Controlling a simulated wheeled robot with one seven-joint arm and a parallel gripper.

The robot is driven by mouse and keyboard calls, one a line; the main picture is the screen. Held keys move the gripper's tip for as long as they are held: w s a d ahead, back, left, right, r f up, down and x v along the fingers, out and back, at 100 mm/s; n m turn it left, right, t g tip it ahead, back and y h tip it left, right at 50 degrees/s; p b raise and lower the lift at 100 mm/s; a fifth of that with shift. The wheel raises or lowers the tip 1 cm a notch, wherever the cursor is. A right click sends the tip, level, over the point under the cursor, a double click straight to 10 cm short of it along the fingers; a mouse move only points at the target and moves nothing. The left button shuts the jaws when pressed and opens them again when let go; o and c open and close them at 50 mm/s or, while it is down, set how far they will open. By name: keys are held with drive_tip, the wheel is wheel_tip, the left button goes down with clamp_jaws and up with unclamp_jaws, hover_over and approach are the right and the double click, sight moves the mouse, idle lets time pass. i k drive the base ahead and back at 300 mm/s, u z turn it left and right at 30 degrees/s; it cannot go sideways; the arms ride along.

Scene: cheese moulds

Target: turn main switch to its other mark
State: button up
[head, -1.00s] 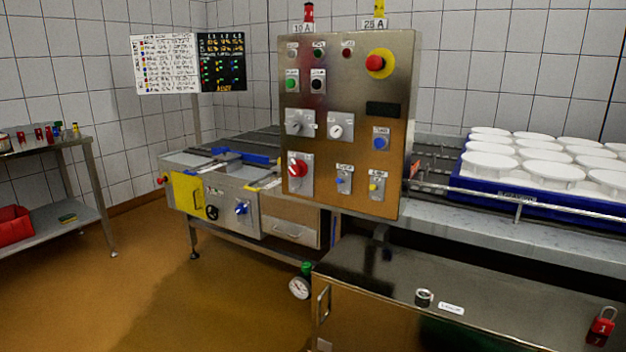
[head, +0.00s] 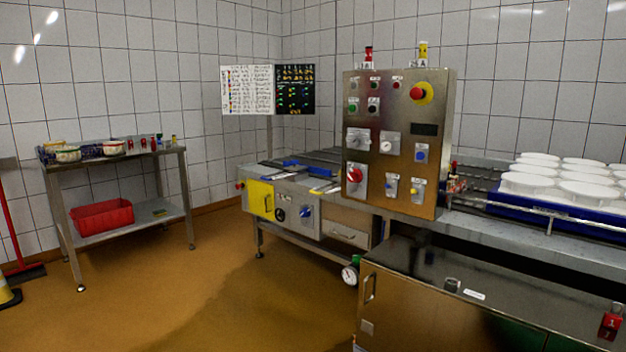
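The main switch appears to be the red rotary knob (head: 355,174) on a pale plate, low on the left of the steel control panel (head: 434,160). Its exact mark is too small to read. Above it on the panel are a grey rotary selector (head: 357,140) and a white dial (head: 386,146). A red-on-yellow emergency button (head: 418,93) sits at the top right of the panel. A blue rotary knob (head: 306,212) is on the machine front at the left. My gripper is not in view.
A steel cabinet (head: 420,300) with a red padlock (head: 610,324) on top stands in front of the panel's right side. A side table (head: 120,157) holds a red bin (head: 102,218) at left. The orange floor (head: 190,290) between is clear.

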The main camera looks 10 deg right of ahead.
sight(355, 175)
drive_tip(key=u, duration=0.7)
drive_tip(key=i, duration=1.35)
drive_tip(key=u, duration=0.3)
drive_tip(key=i, duration=1.15)
drive_tip(key=z, duration=1.05)
drive_tip(key=i, duration=0.95)
drive_tip(key=z, duration=0.8)
